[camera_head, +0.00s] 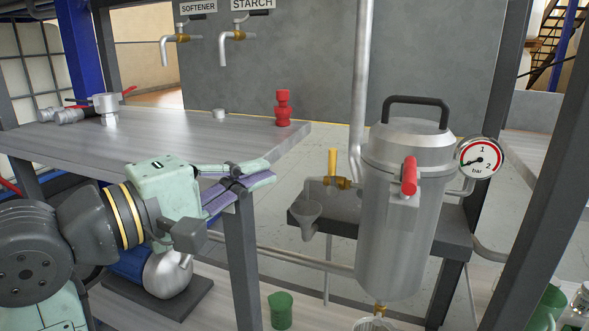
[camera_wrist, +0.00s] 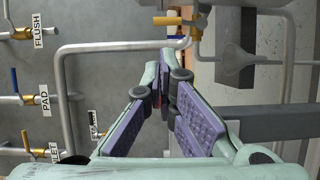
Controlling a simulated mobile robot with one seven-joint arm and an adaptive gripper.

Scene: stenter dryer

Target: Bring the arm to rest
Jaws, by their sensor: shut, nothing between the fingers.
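My gripper (camera_head: 262,177) is at the end of my pale green arm, in front of the right part of the grey table in the head view. Its fingers point to the right, toward the metal filter vessel, and touch nothing that I can see. In the wrist view my gripper (camera_wrist: 166,60) has its purple-padded fingers meeting at the tips, with nothing between them.
The steel table (camera_head: 160,135) holds a red fitting (camera_head: 283,108) and a metal valve (camera_head: 106,106). The filter vessel (camera_head: 395,235) with a gauge (camera_head: 480,159) stands to the right. A green cup (camera_head: 281,310) is below. Wall pipes (camera_wrist: 66,100) show in the wrist view.

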